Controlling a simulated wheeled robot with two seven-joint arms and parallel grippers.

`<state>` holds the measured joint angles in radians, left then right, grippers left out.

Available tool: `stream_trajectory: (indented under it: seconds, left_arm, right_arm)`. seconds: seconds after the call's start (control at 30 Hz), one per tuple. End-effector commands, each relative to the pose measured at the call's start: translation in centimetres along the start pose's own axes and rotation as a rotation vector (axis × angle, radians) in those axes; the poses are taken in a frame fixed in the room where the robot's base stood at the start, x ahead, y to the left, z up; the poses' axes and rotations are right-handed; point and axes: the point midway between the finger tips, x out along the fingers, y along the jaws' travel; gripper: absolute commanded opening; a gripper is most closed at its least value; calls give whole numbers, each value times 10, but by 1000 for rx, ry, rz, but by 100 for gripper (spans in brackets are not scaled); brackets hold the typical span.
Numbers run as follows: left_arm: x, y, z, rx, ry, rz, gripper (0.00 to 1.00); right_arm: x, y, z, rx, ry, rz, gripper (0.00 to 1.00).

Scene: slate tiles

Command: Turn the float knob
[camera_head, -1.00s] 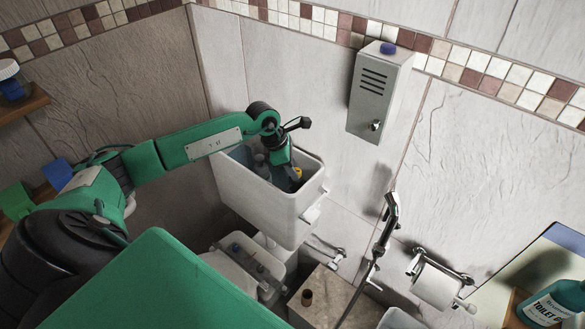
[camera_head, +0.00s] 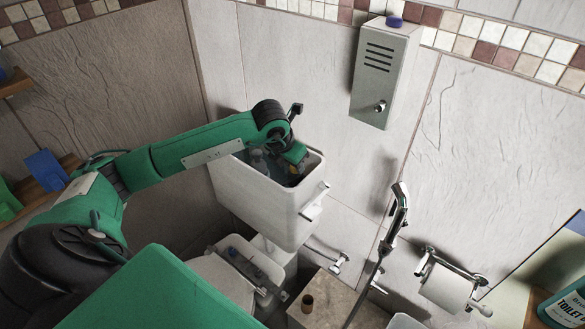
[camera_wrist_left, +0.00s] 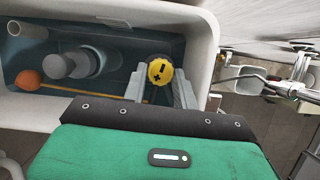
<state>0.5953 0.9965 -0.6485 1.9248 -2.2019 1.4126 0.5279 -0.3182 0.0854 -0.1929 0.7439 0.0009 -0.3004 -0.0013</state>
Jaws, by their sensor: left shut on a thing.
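The yellow float knob (camera_wrist_left: 160,70), marked with a plus and a minus, is inside the open white cistern (camera_head: 258,207). My left gripper (camera_head: 298,163) reaches down into the cistern from above. In the left wrist view its two grey fingers stand on either side of the knob, and the gripper is shut on it. An orange ball float (camera_wrist_left: 28,80) sits at the far left in the tank, joined to a thin yellow rod. A grey cylindrical valve (camera_wrist_left: 60,66) stands between float and knob. In the head view my gripper mostly hides the knob. My right gripper is not in view.
A grey metal wall box (camera_head: 377,85) with a blue item on top hangs right of the cistern. A chrome hand shower (camera_head: 399,200) and a paper roll (camera_head: 445,287) are lower right. The cistern's rim walls surround my gripper closely.

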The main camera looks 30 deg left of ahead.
Motion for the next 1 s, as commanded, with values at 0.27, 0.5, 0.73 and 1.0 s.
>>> stream_trajectory:
  seconds: [0.27,0.5,0.73,1.0]
  left_arm:
    - [1,-2,0,-108,0,44,6]
    - [0,-1,0,-142,1,59,6]
    - [0,-1,0,-144,1,60,6]
    - [0,-2,0,-143,1,59,50]
  right_arm:
    - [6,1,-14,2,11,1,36]
    - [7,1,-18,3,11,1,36]
    - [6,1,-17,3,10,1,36]
    - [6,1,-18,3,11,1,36]
